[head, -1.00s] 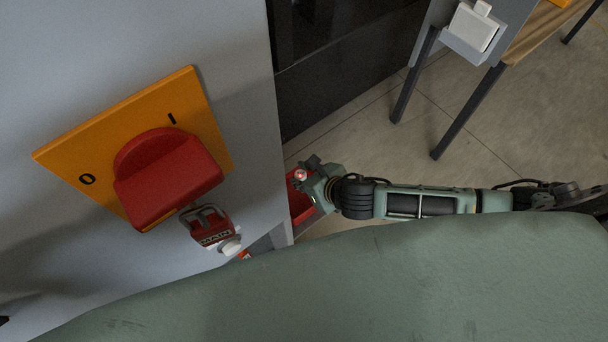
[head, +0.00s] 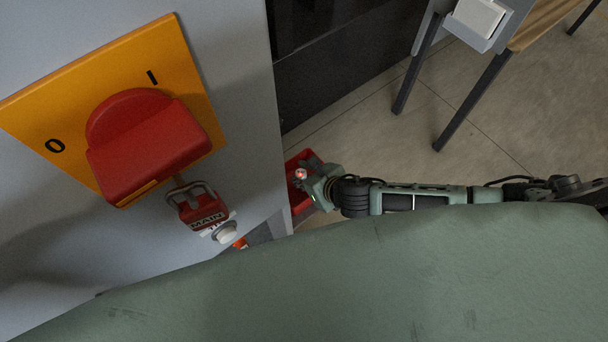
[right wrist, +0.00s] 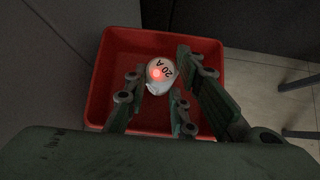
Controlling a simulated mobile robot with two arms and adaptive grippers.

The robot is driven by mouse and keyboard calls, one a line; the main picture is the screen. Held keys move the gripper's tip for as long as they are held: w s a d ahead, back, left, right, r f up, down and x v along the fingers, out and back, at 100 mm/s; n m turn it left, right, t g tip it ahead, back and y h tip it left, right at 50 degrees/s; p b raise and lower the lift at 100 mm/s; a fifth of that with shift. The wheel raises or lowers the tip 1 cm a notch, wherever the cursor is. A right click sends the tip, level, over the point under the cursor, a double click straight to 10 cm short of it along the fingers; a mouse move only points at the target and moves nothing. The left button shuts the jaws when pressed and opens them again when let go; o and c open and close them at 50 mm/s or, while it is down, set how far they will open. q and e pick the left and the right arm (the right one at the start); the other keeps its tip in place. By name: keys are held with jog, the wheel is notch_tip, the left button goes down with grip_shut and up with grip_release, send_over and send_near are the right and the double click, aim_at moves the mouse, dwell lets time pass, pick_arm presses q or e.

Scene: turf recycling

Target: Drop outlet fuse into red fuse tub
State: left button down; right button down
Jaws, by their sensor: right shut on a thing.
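How high the fuse is above the floor cannot be told. In the head view the right gripper (head: 304,178) is small beside the cabinet's edge, the fuse shows as a small reddish spot (head: 300,174), and the tub (head: 306,156) is partly hidden behind the gripper. My left gripper is not in view.
A grey cabinet (head: 243,100) fills the left, with a red rotary switch (head: 150,150) on an orange plate and a red MAIN padlock (head: 198,207). A table with dark legs (head: 470,100) stands at upper right. The floor (head: 400,135) between is clear.

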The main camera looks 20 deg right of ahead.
jog(key=shift+f, duration=0.2)
dwell(0.3)
jog(key=c, duration=1.4)
grip_release()
jog(key=shift+o, duration=0.5)
jog(key=shift+o, duration=1.1)
jog(key=v, duration=1.2)
